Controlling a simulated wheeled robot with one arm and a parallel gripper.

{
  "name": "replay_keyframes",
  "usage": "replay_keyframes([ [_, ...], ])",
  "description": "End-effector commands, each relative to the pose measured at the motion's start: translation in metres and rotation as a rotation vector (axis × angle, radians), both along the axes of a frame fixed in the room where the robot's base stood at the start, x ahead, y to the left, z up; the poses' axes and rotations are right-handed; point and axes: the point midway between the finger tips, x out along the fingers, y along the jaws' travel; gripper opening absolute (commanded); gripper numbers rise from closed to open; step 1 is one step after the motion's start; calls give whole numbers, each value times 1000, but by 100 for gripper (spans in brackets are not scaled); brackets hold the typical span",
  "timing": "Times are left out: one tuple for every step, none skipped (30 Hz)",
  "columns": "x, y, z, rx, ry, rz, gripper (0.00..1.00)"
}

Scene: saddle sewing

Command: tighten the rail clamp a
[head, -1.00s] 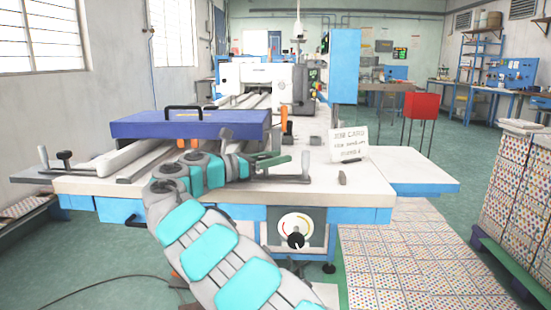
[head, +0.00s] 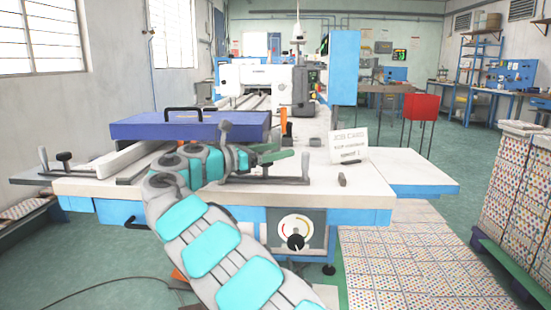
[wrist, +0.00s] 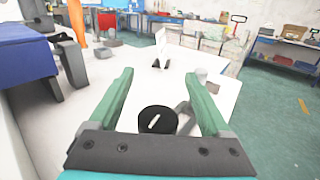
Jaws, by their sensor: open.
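A rail clamp (head: 290,181) is at the right of the table's near edge, a grey bar with an upright grip at its right end. In the wrist view its round black knob (wrist: 157,121) with a white mark lies between and below my fingers. Its grey bar runs off to the right, partly behind the right finger. My gripper (head: 276,155) is open and empty above this clamp (wrist: 157,76). In the head view my gripper and wrist hide the knob. A second, similar clamp (head: 64,158) stands at the table's left end. I see no letter on either.
A blue-purple slab with a black handle (head: 190,126) lies across the rails just left of my gripper. A white job card (head: 348,146) stands to the right, with a small grey block (head: 342,180) in front. The white table's right part is mostly clear.

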Motion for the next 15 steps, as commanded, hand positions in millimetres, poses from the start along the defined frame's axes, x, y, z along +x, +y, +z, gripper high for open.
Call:
replay_keyframes([
  [0, 2, 6, 2, -1, 3, 82],
  [0, 2, 9, 3, -2, 3, 82],
  [0, 1, 14, 2, -1, 1, 82],
  [-1, -1, 14, -1, -1, -1, 82],
  [-3, -1, 14, -1, 0, -1, 82],
  [-5, -1, 14, -2, 0, 0, 82],
  [-6, -1, 14, -4, 0, 1, 82],
  [-7, -1, 14, -4, 0, 1, 82],
  [-9, -1, 14, -4, 1, 1, 82],
  [-10, -1, 14, -4, 2, 1, 82],
  [-12, -2, 14, -5, 2, 1, 82],
  [-14, -3, 15, -6, 1, 1, 82],
  [-16, -3, 15, -6, 1, 0, 82],
  [-18, -4, 16, -5, 0, 0, 82],
  [-21, -4, 16, -3, -1, 0, 82],
])
